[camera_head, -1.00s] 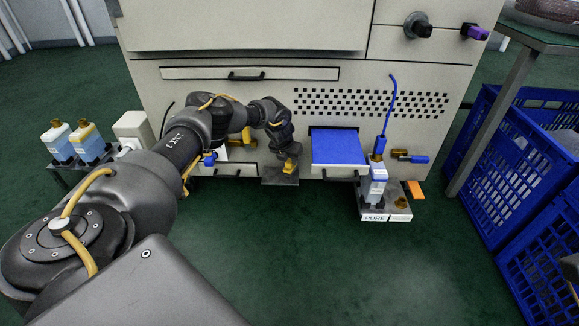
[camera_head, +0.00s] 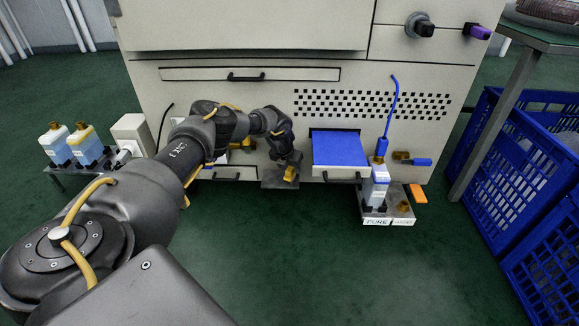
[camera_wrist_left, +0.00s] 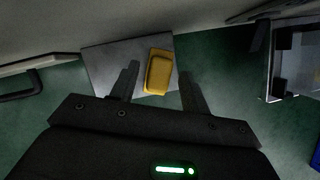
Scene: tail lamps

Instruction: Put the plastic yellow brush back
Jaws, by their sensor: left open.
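The yellow brush (camera_wrist_left: 158,72) lies on a small grey metal plate (camera_wrist_left: 102,66) low at the machine's front. Only its smooth yellow body shows in the left wrist view; I cannot see bristles. It also shows in the head view (camera_head: 290,174), partly covered by my arm. My left gripper (camera_wrist_left: 160,80) is open, with one finger on each side of the brush in the wrist view. There are gaps between the fingers and the brush, and I see no contact. The left gripper also shows small in the head view (camera_head: 287,163). My right gripper is not in view.
A blue-topped open drawer (camera_head: 339,149) is right of the plate. Beyond it a bottle (camera_head: 376,186) stands on a labelled tray. Bottles (camera_head: 86,146) stand at the left, blue crates (camera_head: 520,150) at the right. The green floor in front is clear.

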